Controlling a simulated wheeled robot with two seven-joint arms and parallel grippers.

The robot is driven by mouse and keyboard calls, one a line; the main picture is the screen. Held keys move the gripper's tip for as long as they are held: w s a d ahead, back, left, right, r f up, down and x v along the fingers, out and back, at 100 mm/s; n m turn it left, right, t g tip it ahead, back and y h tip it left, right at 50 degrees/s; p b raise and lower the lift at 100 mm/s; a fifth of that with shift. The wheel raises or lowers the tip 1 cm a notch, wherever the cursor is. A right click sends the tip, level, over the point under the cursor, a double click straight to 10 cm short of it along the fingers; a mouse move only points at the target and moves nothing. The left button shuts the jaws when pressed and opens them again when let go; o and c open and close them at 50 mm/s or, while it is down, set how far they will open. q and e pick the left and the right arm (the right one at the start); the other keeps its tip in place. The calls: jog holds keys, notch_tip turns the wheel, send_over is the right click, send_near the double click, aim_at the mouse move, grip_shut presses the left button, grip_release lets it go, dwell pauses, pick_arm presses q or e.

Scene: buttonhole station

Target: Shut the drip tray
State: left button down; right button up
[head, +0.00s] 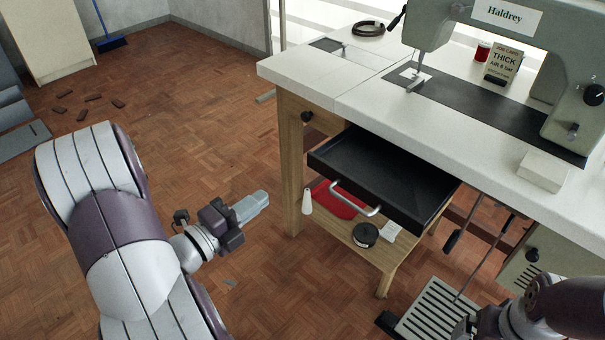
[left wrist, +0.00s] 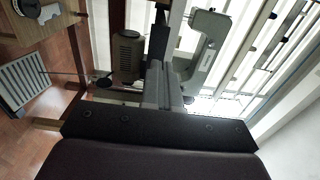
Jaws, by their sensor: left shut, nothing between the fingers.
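The black drip tray (head: 380,178) is pulled out from under the white table top, open and looking empty. Its pale bar handle (head: 355,198) is on its front face. My left gripper (head: 262,199) is shut and empty, in the open air left of the tray and apart from the handle. Its closed grey fingers (left wrist: 160,82) also show in the left wrist view. My right arm comes in at the lower right; its gripper end is mostly cut off by the bottom edge, and its fingers cannot be made out.
A grey-green sewing machine (head: 440,25) stands on the table (head: 300,75). A wooden table leg (head: 292,165) stands between my left gripper and the tray. Below the tray, a low shelf holds a red item (head: 338,199) and a black roll (head: 365,235). A slatted pedal (head: 440,308) is at lower right.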

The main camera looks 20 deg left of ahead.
aim_at(360, 131)
pick_arm(q)
jog(key=b+x, duration=0.2)
jog(key=x, duration=0.9)
jog(key=shift+w+d+f, duration=0.1)
jog(key=shift+w+f, duration=0.05)
jog(key=shift+w, duration=0.1)
jog(key=shift+w+d, duration=0.15)
jog(key=shift+w, duration=0.45)
jog(key=shift+w+d+b, duration=0.15)
jog(key=shift+w+b, duration=0.2)
jog(key=b+x, duration=0.4)
jog(key=x, duration=1.4)
jog(key=shift+w+d, duration=0.15)
jog(key=shift+w, duration=0.2)
jog(key=shift+w+d, duration=0.15)
jog(key=shift+w, duration=0.35)
jog(key=shift+r, duration=0.3)
